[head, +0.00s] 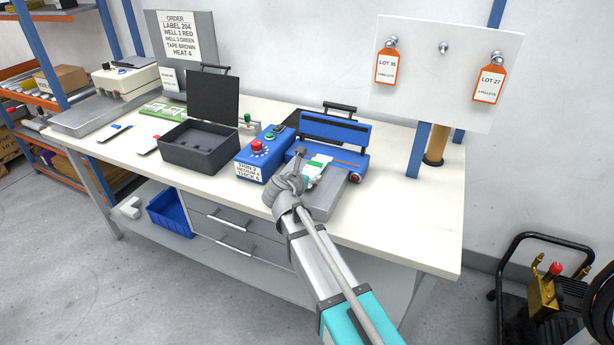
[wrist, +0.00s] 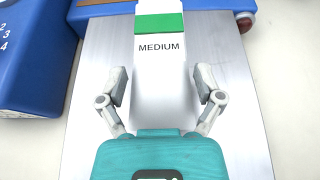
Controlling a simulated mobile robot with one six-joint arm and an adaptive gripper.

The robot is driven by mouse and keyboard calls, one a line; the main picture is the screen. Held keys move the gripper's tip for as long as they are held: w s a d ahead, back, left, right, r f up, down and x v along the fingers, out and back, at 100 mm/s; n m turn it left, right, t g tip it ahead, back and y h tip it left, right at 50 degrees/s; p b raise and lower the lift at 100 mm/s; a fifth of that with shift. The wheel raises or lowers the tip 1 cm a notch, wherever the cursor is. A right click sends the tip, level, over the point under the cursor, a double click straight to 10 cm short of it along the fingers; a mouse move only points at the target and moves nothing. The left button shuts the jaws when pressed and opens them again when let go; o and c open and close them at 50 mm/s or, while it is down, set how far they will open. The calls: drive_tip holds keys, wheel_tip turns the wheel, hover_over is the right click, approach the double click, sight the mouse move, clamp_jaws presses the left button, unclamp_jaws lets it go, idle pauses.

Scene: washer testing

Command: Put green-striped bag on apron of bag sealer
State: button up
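The green-striped bag (wrist: 158,75) is white with a green band and the word MEDIUM. It lies on the grey metal apron (wrist: 240,120) of the bag sealer, its green end toward the blue sealer body. In the head view the bag (head: 319,160) is partly hidden by my gripper (head: 304,168). In the wrist view my gripper (wrist: 161,88) has one finger on each side of the bag, with a narrow gap on both sides, so it is open. The blue bag sealer (head: 345,131) has its lid raised; its apron (head: 327,200) extends toward the front.
A blue control box (head: 263,152) with a red knob stands just left of the sealer. Farther left is an open dark case (head: 197,140). A white board (head: 444,75) with orange tags stands behind right. The right end of the table (head: 425,215) is clear.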

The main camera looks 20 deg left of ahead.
drive_tip(key=shift+r, duration=0.2)
idle(0.4)
drive_tip(key=shift+s+r, duration=0.1)
drive_tip(key=shift+s, duration=0.1)
drive_tip(key=p+v, duration=0.4)
drive_tip(key=v, duration=0.7)
drive_tip(key=shift+s+p, duration=0.3)
drive_tip(key=shift+p, duration=0.1)
idle(0.7)
